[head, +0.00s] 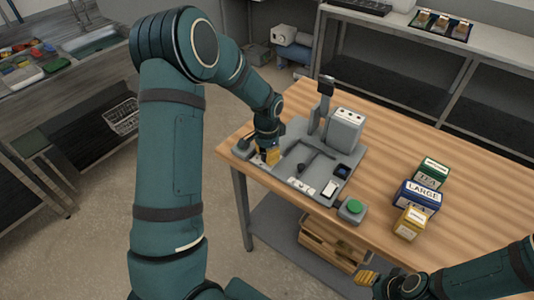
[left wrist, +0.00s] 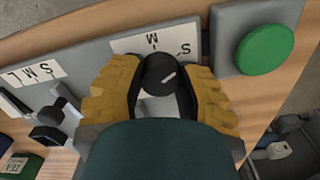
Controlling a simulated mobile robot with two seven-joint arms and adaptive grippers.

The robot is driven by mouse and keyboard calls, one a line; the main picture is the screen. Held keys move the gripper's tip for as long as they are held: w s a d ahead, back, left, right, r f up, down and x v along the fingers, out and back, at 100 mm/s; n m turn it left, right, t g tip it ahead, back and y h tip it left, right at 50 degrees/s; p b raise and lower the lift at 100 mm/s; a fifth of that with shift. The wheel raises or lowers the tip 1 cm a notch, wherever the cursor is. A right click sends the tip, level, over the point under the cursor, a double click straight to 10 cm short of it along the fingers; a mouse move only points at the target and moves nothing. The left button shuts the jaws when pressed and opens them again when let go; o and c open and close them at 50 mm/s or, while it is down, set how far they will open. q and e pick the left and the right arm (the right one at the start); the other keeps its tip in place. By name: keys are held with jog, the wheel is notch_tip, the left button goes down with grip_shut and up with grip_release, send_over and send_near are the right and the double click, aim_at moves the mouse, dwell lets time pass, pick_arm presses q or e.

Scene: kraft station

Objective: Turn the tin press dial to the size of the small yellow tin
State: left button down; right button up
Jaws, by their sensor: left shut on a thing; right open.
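The tin press (head: 345,165) stands on the wooden table. My left gripper (head: 268,157) is at its left front edge. In the left wrist view its yellow fingers stand on both sides of a black dial (left wrist: 158,76) and are shut on it. The dial's white mark slants to the upper right, toward the S side of the label plate (left wrist: 155,40). S and M show; part of the plate is hidden by a finger. The yellow tin (head: 411,223) stands at the right, its label too small to read. My right gripper (head: 370,279) is open and empty near the table's front.
A blue LARGE tin (head: 418,196) and a green tin (head: 431,172) stand behind the yellow one. A green button (head: 352,206) is at the press's right front corner. A green button (left wrist: 265,49) is close beside the dial.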

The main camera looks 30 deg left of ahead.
pick_arm(q)
jog(key=shift+f, duration=0.1)
dwell(0.4)
jog(key=c, duration=0.8)
grip_release()
